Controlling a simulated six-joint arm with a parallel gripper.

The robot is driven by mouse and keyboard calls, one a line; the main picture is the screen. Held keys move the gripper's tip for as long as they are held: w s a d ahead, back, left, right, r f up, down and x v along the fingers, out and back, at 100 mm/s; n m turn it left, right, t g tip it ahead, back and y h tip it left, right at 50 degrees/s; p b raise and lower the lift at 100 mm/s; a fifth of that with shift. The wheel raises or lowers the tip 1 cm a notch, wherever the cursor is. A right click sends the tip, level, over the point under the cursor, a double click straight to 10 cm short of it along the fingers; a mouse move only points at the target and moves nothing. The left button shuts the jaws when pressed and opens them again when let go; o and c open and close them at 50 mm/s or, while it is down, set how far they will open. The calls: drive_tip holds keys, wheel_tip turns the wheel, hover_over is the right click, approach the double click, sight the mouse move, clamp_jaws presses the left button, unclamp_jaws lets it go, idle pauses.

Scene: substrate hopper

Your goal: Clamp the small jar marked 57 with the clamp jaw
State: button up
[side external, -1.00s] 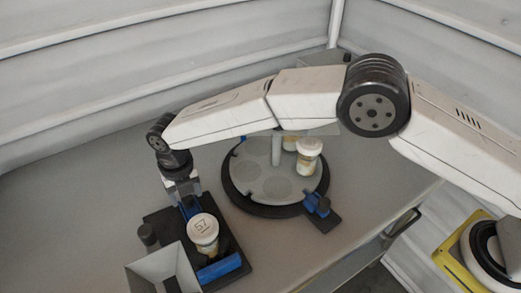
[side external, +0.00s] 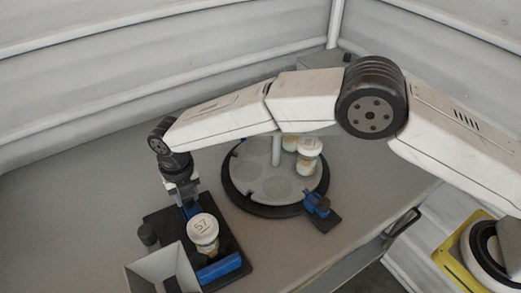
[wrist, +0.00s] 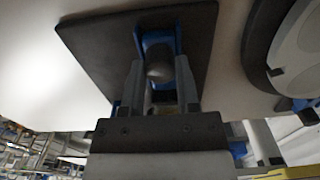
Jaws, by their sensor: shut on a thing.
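The small jar marked 57 (side external: 203,230) stands upright on the black clamp base (side external: 237,247), its white lid and number facing up. A blue clamp jaw (side external: 219,268) lies on the near side of the jar, and other blue clamp parts show behind it by my gripper (side external: 190,208). In the wrist view, my gripper (wrist: 160,88) is shut on a dark rounded knob (wrist: 159,69) at the blue clamp part (wrist: 157,39). The jar cannot be made out in the wrist view. Whether the jaw touches the jar cannot be told.
A grey hopper (side external: 160,270) stands at the left front of the base, beside a dark post (side external: 148,235). A round turntable (side external: 250,178) with other jars (side external: 308,157) stands to the right. The table's left part is clear.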

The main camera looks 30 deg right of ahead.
drive_tip(key=shift+s, duration=1.15)
drive_tip(key=shift+a, duration=0.1)
drive_tip(key=o, duration=0.8)
drive_tip(key=shift+s, duration=0.1)
drive_tip(key=shift+r, duration=3.55)
